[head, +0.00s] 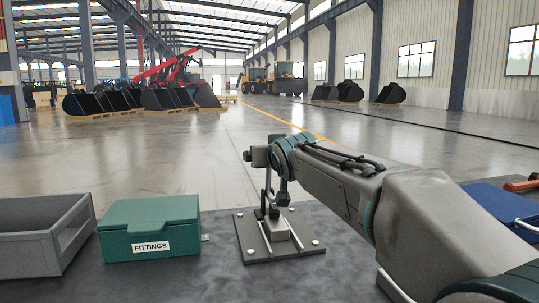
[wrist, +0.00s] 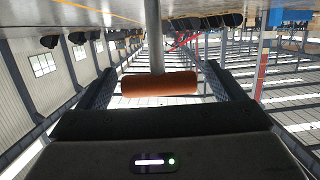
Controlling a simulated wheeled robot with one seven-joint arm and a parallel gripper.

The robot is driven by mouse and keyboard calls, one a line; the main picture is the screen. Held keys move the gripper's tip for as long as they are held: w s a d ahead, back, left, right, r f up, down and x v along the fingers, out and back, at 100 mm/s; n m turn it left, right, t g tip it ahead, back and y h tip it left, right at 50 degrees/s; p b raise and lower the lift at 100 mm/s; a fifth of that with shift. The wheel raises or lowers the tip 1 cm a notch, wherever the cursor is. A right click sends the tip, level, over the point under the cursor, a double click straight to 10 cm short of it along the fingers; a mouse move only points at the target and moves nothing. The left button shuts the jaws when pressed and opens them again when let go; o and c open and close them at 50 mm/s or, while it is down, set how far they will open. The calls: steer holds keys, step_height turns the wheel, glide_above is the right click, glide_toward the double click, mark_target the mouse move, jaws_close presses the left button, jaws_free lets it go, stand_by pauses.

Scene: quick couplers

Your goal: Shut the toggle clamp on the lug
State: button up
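The toggle clamp (head: 268,212) stands on a grey base plate (head: 256,248) with bolts at its corners. Its lever rises steeply toward my gripper (head: 259,157), which is above the clamp in the head view. In the wrist view a grey lever rod (wrist: 156,40) ends in an orange-brown grip (wrist: 159,84). The grip lies crosswise between the two dark fingers of my gripper (wrist: 163,88). The fingers are wide apart, and narrow gaps seem to show at the grip's ends. I cannot make out the lug clearly in the head view.
A green box labelled FITTINGS (head: 149,228) and an open grey bin (head: 40,237) stand left of the plate. A blue case (head: 505,207) lies at the right, past my arm. The dark tabletop (head: 200,284) is clear in front of the plate.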

steer(key=shift+r, duration=0.15)
steer(key=p+v, duration=0.3)
steer(key=v, duration=1)
steer(key=shift+s+d, duration=0.25)
steer(key=shift+s, duration=0.15)
